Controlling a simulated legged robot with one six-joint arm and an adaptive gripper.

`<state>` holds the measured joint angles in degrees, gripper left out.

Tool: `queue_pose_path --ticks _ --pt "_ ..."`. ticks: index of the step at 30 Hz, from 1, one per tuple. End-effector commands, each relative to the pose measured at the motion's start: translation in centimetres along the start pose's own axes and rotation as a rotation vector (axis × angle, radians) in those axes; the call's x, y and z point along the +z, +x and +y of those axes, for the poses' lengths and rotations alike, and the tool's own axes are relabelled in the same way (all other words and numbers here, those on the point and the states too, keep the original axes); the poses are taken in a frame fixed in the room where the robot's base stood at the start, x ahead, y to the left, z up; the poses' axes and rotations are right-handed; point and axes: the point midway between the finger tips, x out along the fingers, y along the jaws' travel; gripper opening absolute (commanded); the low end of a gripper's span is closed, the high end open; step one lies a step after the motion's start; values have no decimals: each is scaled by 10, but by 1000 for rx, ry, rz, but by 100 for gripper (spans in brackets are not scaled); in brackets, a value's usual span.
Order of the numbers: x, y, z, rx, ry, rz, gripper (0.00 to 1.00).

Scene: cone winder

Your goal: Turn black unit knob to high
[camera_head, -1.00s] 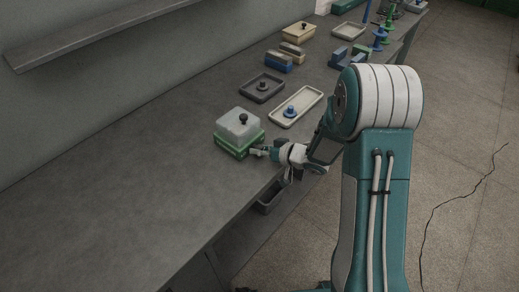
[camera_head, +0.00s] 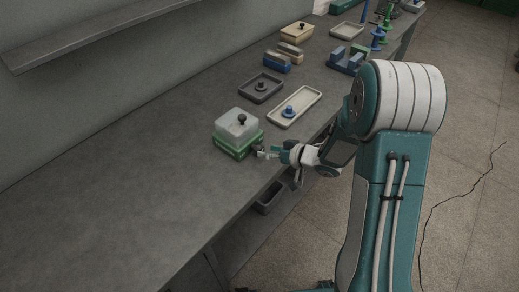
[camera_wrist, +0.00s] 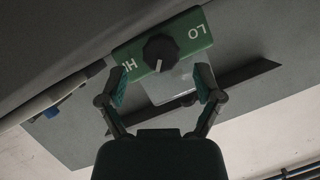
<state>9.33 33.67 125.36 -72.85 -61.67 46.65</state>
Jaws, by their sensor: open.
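The green unit (camera_head: 236,147) sits on the bench with a clear cover (camera_head: 236,127) topped by a small black ball knob. In the wrist view, its green panel (camera_wrist: 191,30) carries a round black dial knob (camera_wrist: 160,52), with HI (camera_wrist: 126,65) on the left and LO (camera_wrist: 196,31) on the right, lettered upside down. A small pale mark shows at the dial's lower edge. My gripper (camera_wrist: 161,84) is open and empty, its fingers apart on either side below the dial and not touching it. In the head view, my gripper (camera_head: 268,153) is just right of the unit's front.
A pale tray (camera_head: 275,121) with a blue-knobbed piece and a dark tray (camera_head: 248,96) lie behind the unit. Blocks and a lidded box (camera_head: 297,33) stand farther back. A bin (camera_head: 268,199) hangs below the bench edge. The bench left of the unit is clear.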

Motion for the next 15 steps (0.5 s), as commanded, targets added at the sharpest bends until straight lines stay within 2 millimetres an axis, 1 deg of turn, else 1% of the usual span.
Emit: queue_pose_path --ticks 1,3,6,9,12,15 --pt "-1 -12 1 5 0 3 84" --pt "0 -27 1 5 1 2 84" --pt "-1 -48 2 6 1 3 84" --pt "0 -64 2 5 0 1 84" --pt "0 -75 2 3 0 1 84" --pt "0 -80 2 2 2 0 84"
